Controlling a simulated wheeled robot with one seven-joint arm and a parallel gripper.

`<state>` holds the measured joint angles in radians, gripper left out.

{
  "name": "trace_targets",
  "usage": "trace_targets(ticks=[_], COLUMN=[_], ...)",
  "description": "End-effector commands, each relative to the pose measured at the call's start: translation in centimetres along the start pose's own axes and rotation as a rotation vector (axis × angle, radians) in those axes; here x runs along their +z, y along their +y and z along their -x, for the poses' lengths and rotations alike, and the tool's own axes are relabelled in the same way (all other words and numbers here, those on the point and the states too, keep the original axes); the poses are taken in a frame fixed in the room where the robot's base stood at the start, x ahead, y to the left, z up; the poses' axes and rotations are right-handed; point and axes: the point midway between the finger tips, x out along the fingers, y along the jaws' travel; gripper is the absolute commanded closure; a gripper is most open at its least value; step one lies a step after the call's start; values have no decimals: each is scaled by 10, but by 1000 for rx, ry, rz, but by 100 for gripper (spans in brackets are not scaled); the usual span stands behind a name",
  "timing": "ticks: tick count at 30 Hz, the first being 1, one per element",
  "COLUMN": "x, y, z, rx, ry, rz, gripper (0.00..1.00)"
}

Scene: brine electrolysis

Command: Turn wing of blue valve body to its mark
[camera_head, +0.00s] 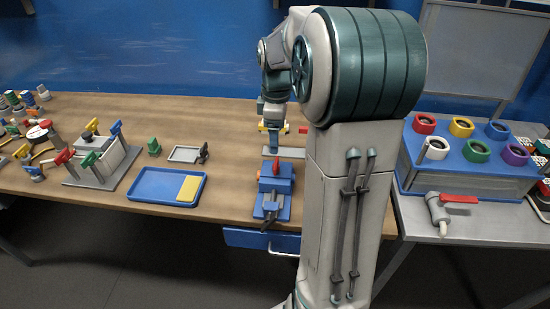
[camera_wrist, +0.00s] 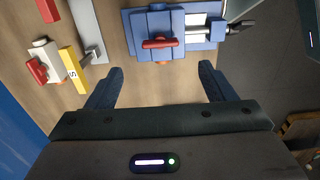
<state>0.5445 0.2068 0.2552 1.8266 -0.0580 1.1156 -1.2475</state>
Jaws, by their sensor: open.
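The blue valve body (camera_head: 275,186) stands near the front edge of the wooden table, below and in front of my gripper (camera_head: 272,133) in the head view. In the wrist view the blue valve body (camera_wrist: 148,24) is at the top centre, with a red wing (camera_wrist: 160,43) lying roughly crosswise on it. It sits on a blue base with a light grey rod and a dark handle to the right. My gripper (camera_wrist: 160,70) is open and empty, its two dark fingers apart below the body in that view, not touching the wing. I cannot make out the mark.
A grey plate (camera_wrist: 88,32) and a white valve (camera_wrist: 42,58) with red and yellow parts lie left in the wrist view. A blue tray (camera_head: 150,184) and a grey stand (camera_head: 82,170) are further left. A blue rack (camera_head: 465,165) with coloured rings stands right.

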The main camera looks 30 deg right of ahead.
Motion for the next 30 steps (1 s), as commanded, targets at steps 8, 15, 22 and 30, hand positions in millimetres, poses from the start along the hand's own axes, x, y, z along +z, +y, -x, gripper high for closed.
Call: trace_targets(ticks=[8, 15, 22, 30], x=[0, 0, 0, 0], y=[-1, -1, 0, 0], z=[-60, -89, -95, -94], rx=[-4, -2, 0, 0], ry=[0, 0, 0, 0], rz=[-1, -1, -2, -2], gripper=[24, 24, 24, 57])
